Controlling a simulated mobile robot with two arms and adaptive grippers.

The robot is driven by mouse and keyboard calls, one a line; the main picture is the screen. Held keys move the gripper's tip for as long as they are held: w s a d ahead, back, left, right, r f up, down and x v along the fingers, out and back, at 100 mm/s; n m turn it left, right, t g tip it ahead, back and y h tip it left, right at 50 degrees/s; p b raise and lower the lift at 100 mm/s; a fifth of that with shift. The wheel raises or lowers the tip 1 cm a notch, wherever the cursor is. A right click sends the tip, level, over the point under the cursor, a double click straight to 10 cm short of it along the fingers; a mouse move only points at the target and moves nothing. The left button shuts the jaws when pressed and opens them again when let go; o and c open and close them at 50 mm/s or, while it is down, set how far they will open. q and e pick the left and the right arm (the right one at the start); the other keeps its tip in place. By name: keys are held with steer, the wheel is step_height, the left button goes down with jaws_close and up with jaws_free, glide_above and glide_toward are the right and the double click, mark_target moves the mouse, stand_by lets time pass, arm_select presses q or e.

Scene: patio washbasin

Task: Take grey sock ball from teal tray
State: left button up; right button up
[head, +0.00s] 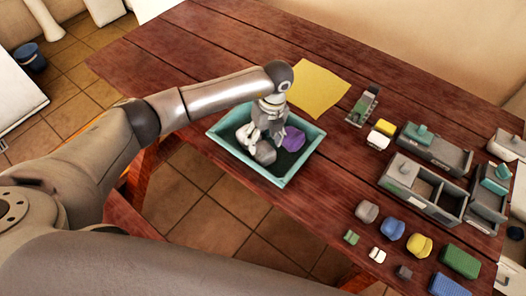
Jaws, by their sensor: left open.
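The teal tray (282,181) sits at the near left edge of the wooden table. Inside it are a grey sock ball (265,153), a purple ball (293,139) and a white item (243,134). My left gripper (262,137) points down into the tray, just above and behind the grey sock ball. It is open. Its fingers overlap the tray's contents in the view, so I cannot tell whether they touch the grey ball. My right gripper does not show.
A yellow cloth (318,88) lies behind the tray. Grey boxes with compartments (421,188) stand at the right. Several small items, among them a grey-brown ball (367,211), a blue ball (393,229) and a yellow ball (419,245), lie at the near right.

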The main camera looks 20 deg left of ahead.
mark_target(263, 146)
arm_select(q)
steer(key=shift+s+a+f+p, duration=0.1)
steer(key=shift+f+p, duration=0.15)
steer(key=shift+f, duration=0.9)
steer(key=shift+s+a+f+p, duration=0.1)
steer(key=shift+f+p, duration=0.15)
steer(key=shift+f, duration=0.9)
steer(key=c, duration=0.7)
steer(key=shift+o, duration=0.2)
steer(key=shift+r, duration=0.1)
